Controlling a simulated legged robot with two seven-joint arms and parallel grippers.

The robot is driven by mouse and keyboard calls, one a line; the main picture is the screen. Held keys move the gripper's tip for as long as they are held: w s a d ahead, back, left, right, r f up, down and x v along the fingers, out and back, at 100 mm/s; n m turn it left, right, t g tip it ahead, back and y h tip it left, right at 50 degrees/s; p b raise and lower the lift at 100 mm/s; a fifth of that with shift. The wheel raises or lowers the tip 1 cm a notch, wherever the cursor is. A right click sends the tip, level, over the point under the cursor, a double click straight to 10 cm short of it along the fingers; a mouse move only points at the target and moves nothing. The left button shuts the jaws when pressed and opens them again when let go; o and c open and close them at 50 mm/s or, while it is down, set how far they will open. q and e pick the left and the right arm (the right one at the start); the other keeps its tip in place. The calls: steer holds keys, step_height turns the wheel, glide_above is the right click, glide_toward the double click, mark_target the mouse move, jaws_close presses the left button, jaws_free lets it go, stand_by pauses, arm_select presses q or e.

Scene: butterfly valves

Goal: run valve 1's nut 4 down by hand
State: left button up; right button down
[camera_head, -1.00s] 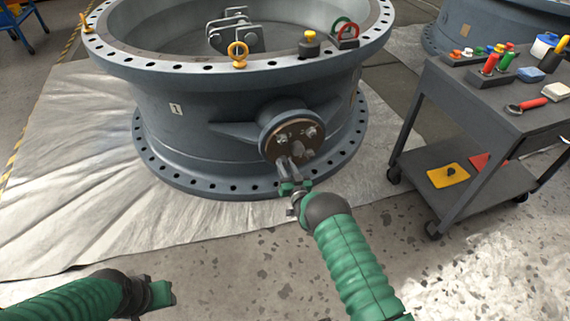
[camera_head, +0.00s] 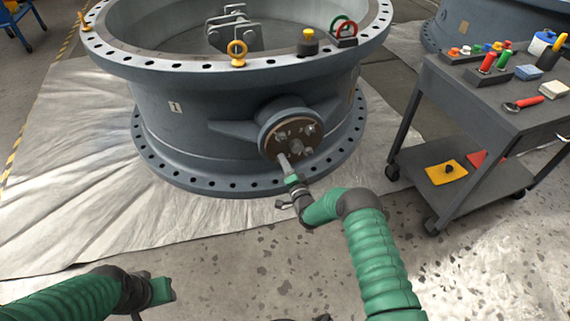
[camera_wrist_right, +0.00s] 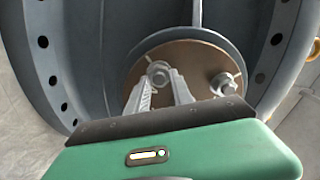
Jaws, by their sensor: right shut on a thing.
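Valve 1 (camera_head: 245,110) is the large grey-blue ring body with a small tag reading 1. On its side is a round brown cover plate (camera_head: 287,134) with several studs and nuts. My right gripper (camera_head: 284,158) reaches the plate's lower left. In the right wrist view, the right gripper's fingers (camera_wrist_right: 160,88) are closed around a nut (camera_wrist_right: 158,73) on its stud; its number cannot be read. Another nut (camera_wrist_right: 223,84) sits to the right on the plate. My left gripper (camera_head: 162,290) is low at the left, away from the valve; its jaws are unclear.
A dark cart (camera_head: 495,100) with coloured tools stands at the right. The valve rests on a pale sheet (camera_head: 80,190). A yellow eyebolt (camera_head: 237,52) and a yellow-topped item (camera_head: 308,42) are on the upper flange. The speckled floor in front is free.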

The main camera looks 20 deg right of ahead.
steer(key=m+b, duration=0.1)
steer(key=m, duration=0.2)
steer(key=m+b, duration=0.1)
steer(key=m, duration=0.3)
steer(key=f+m+b, duration=0.1)
steer(key=m, duration=0.3)
steer(key=shift+s+d, duration=0.1)
steer(key=shift+d, duration=0.05)
stand_by(0.3)
steer(key=c, duration=1.1)
jaws_free()
steer(key=shift+r, duration=0.1)
